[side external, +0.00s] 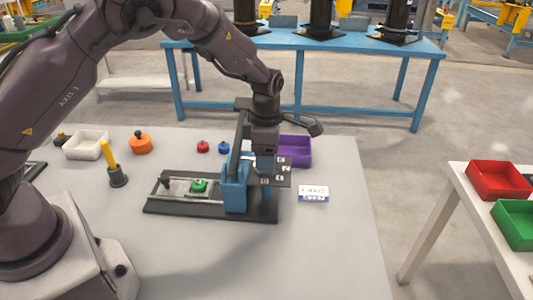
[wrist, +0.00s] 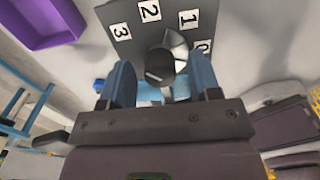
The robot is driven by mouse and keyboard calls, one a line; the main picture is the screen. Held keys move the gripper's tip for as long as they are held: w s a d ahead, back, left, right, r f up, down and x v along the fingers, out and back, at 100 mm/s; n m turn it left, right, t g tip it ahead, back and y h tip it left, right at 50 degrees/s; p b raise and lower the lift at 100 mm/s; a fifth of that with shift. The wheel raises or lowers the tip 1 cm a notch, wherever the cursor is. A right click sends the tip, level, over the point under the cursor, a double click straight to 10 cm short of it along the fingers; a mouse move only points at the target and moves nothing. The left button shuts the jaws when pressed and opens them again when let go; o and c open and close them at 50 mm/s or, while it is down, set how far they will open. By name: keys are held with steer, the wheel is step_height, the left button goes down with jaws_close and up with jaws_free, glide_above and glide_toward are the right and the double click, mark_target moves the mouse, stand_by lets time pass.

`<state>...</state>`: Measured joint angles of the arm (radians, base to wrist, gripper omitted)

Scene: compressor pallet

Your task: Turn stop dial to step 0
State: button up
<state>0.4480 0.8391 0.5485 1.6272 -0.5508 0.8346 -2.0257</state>
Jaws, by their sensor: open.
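The stop dial (wrist: 166,62) is a dark and silver knob on a dark panel (wrist: 124,31) marked 3, 2, 1 and 0. A light mark shows on its near face, and its narrow silver end lies towards the 2 and 1 labels; I cannot tell the exact step. My gripper (wrist: 163,76) is open, with a blue finger on each side of the knob. I cannot tell whether either finger touches it. In the side view my gripper (side external: 264,162) is over the blue block of the fixture, beside the numbered panel (side external: 283,176), and hides the dial.
The fixture's dark base (side external: 185,211) carries a green-knobbed piece (side external: 199,186). A purple bin (side external: 297,149) stands behind the panel and a small lettered card (side external: 313,194) lies right of it. Red and blue knobbed pieces stand behind. The table's front right is clear.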

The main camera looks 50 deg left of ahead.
steer(key=c, duration=0.9)
